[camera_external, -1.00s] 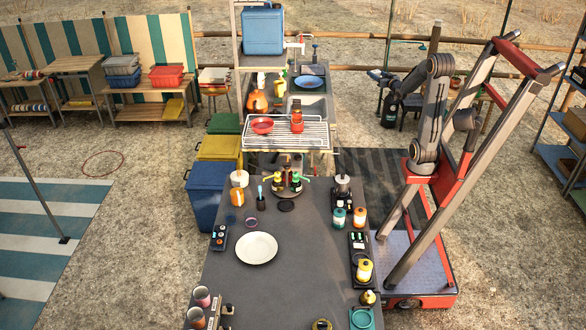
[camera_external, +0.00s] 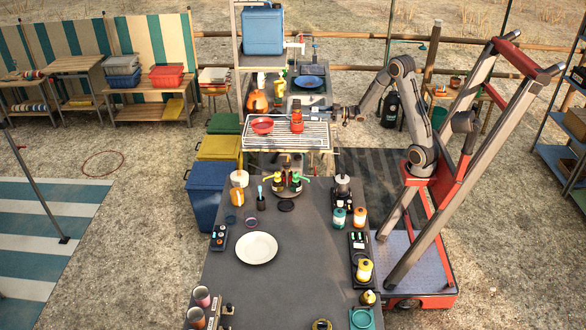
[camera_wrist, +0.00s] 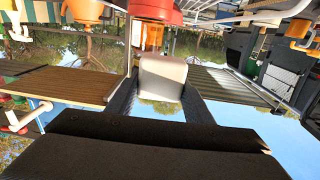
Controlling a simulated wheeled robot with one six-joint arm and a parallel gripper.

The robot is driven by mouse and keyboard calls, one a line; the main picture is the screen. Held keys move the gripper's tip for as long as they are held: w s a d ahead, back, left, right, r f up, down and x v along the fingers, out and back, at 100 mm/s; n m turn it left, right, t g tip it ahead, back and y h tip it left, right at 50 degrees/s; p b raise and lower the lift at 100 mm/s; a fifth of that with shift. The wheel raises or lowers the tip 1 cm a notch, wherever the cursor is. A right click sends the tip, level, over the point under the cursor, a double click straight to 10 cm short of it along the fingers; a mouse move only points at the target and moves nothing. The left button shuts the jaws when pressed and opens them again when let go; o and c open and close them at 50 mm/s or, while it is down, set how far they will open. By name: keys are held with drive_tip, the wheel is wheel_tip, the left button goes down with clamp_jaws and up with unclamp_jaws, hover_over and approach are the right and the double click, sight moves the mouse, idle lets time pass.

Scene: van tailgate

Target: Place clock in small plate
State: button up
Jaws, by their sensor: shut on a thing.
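My gripper (camera_external: 338,115) is at the right edge of the wire rack, right of a red bottle (camera_external: 297,123). In the wrist view the fingers are shut on a pale, rounded block (camera_wrist: 163,78), which I take for the clock; no dial shows. In the external view this block is too small to make out. A small red plate (camera_external: 262,125) lies on the left of the rack, apart from my gripper. A larger white plate (camera_external: 257,248) lies on the front table, and a blue plate (camera_external: 309,81) is at the back.
The wire rack (camera_external: 285,141) has bare room left of the red bottle, which stands between my gripper and the red plate. An orange kettle (camera_external: 257,102) is behind the rack. Bottles and jars crowd the front table's far end and right edge.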

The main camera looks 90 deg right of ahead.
hover_over(313, 135)
drive_tip(key=shift+n+y, duration=0.3)
drive_tip(key=f, duration=0.5)
drive_tip(key=shift+w+a+f, duration=0.1)
drive_tip(key=shift+a+f, duration=0.1)
drive_tip(key=shift+f, duration=2.6)
drive_tip(key=shift+f, duration=0.1)
drive_tip(key=shift+f, duration=0.15)
drive_tip(key=o, duration=1.2)
drive_tip(key=shift+r, duration=0.25)
drive_tip(key=shift+o, duration=0.5)
drive_tip(key=s, duration=1.2)
drive_tip(key=shift+b, duration=0.35)
